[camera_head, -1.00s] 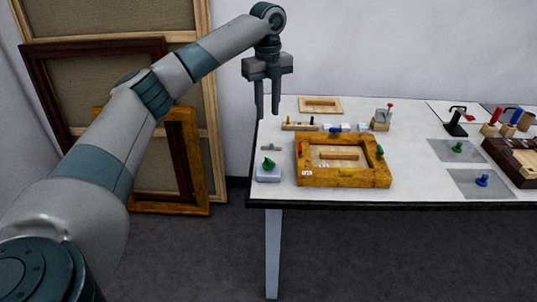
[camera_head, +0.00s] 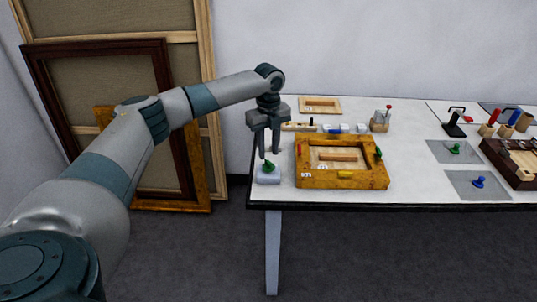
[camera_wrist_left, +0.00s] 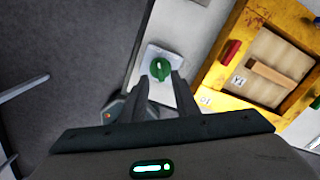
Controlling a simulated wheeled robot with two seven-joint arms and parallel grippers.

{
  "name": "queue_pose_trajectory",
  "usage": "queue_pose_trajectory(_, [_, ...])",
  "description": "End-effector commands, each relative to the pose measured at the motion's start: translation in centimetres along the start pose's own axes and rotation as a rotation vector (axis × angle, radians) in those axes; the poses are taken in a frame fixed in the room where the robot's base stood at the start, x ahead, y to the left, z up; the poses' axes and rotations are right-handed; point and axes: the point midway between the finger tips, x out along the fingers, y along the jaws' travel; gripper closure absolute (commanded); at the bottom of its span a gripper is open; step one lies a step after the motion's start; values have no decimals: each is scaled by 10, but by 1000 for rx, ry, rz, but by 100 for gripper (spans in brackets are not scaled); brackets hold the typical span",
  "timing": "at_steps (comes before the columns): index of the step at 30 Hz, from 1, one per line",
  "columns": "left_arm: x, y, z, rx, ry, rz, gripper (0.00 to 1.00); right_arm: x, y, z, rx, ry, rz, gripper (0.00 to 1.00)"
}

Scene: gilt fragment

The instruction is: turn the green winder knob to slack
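A green knob (camera_head: 269,166) with a raised grip sits on a small pale block (camera_head: 267,177) at the table's front left corner. In the left wrist view the knob (camera_wrist_left: 160,68) shows just beyond the fingertips, with its pale block (camera_wrist_left: 151,60) around it. I take it for the winder knob; its slack mark cannot be made out. My left gripper (camera_head: 269,154) points down, close above the knob. Its two fingers are apart with nothing between them, as the left wrist view also shows (camera_wrist_left: 160,80). Contact with the knob cannot be told. My right gripper is not in view.
A yellow frame (camera_head: 312,181) with coloured pieces stands close right of the block. Small items on a wooden strip (camera_head: 299,127) lie behind. The table's front edge (camera_head: 350,206) is near.

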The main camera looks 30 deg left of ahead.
Motion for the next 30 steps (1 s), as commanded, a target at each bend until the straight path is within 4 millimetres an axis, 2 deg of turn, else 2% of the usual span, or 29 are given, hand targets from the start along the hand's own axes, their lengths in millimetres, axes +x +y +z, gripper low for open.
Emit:
queue_pose_trajectory(3, [16, 0, 0, -1, 0, 2, 72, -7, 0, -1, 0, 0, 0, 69])
queue_pose_trajectory(9, [34, 0, 0, 1, -1, 1, 72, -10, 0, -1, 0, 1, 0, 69])
queue_pose_trajectory(20, [39, 0, 0, 1, -1, -1, 72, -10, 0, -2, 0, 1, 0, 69])
queue_pose_trajectory(21, [39, 0, 0, 1, -1, 0, 74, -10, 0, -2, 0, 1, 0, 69])
queue_pose_trajectory(24, [38, 0, 0, 1, -1, 0, 98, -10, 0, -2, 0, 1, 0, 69])
queue_pose_trajectory(30, [38, 0, 0, 0, -1, 0, 100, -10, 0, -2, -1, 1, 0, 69])
